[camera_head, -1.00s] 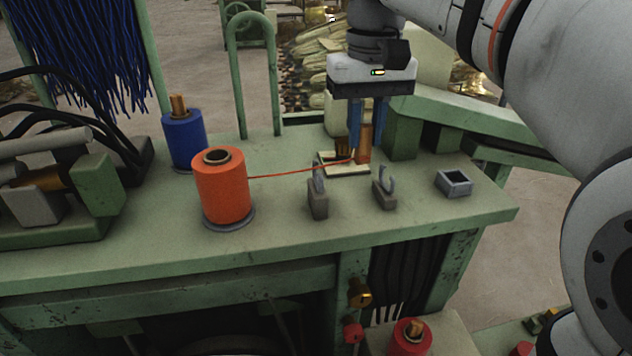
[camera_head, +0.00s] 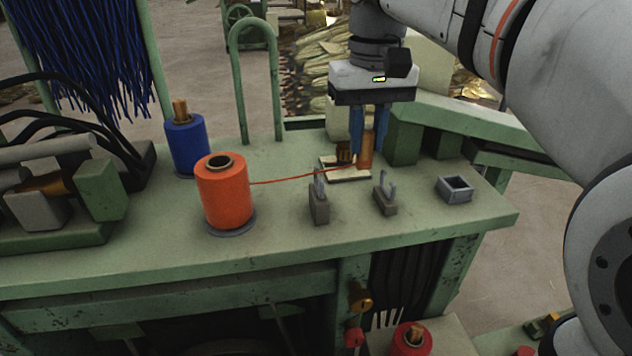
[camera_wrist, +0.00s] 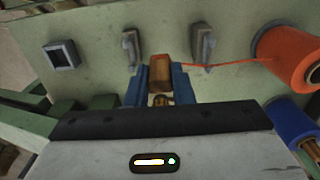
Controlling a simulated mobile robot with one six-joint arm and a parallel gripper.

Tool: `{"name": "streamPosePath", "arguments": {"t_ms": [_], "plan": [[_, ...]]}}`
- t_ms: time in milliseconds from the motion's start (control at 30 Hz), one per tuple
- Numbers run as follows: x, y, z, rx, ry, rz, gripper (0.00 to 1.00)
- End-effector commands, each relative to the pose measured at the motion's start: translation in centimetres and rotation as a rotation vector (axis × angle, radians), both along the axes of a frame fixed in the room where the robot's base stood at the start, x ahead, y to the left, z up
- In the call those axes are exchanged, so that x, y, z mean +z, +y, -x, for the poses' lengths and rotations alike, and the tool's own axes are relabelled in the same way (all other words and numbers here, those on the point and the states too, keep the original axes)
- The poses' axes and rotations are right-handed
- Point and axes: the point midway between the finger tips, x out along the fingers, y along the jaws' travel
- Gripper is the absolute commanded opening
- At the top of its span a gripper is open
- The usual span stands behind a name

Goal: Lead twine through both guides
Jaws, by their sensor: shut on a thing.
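An orange spool of twine (camera_head: 224,192) stands upright on the green bench, its red twine (camera_head: 290,179) running taut to the right toward my gripper (camera_head: 367,150). My gripper points down, shut on a brown block (camera_wrist: 160,72) between its blue fingers. The left guide (camera_head: 319,208) and right guide (camera_head: 385,203) are small grey blocks with upright forks. They also show in the wrist view, the left guide (camera_wrist: 203,46) and right guide (camera_wrist: 131,53). The twine crosses near the left guide's tip; I cannot tell whether it lies inside the fork. The block is behind the guides.
A grey open square holder (camera_head: 454,190) stands right of the guides. A pale plate (camera_head: 345,176) lies under my gripper. A blue spool (camera_head: 186,143), a green hoop (camera_head: 255,75) and green blocks (camera_head: 403,136) stand around. The bench front is clear.

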Motion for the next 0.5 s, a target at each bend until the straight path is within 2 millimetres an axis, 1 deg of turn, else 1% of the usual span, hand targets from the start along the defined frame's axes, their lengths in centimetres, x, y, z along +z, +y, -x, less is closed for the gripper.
{"name": "streamPosePath", "arguments": {"t_ms": [500], "plan": [[0.1,-4.7,-1.6,-0.005,0.001,0.000,0.00]]}}
